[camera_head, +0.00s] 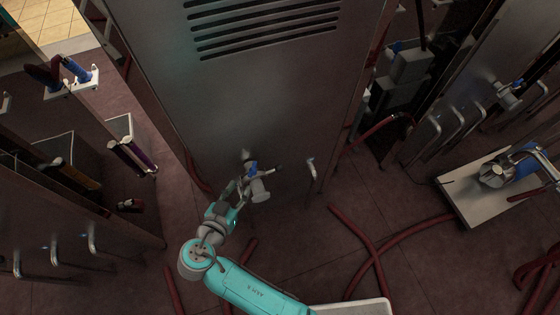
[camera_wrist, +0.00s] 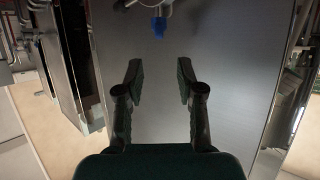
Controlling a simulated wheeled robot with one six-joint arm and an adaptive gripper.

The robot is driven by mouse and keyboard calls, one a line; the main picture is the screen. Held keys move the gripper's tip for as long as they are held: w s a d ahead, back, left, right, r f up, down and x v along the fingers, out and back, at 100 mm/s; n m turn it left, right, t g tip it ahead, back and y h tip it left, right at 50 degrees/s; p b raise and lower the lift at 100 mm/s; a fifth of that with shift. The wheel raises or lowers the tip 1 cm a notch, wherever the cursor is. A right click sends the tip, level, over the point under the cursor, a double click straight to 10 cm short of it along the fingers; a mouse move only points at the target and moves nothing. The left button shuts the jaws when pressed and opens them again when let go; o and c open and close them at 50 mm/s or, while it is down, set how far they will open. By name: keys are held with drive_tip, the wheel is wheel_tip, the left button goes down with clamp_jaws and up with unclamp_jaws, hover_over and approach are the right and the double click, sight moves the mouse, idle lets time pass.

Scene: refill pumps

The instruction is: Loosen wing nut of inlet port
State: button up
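The inlet port (camera_head: 259,189) is a small grey metal fitting on the lower front of the tall metal cabinet. A blue part (camera_head: 252,168) sits on it. In the wrist view the blue part (camera_wrist: 159,26) hangs at the top, with a bit of pale metal fitting above it. The wing nut cannot be told apart clearly at this size. My gripper (camera_wrist: 160,80) is open and empty, its two fingers apart below the blue part in the picture. In the head view my gripper (camera_head: 238,183) is close beside the port; contact cannot be told.
The cabinet (camera_head: 250,90) has vents above and a curved metal handle (camera_head: 312,168) right of the port. Dark red hoses (camera_head: 375,255) lie on the floor to the right. A pale platform (camera_head: 465,195) with a metal fitting stands at far right. Another cabinet with handles is at left.

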sight(252, 169)
drive_tip(key=x, duration=1)
drive_tip(key=shift+w+d, duration=0.25)
drive_tip(key=shift+w, duration=0.1)
clamp_jaws()
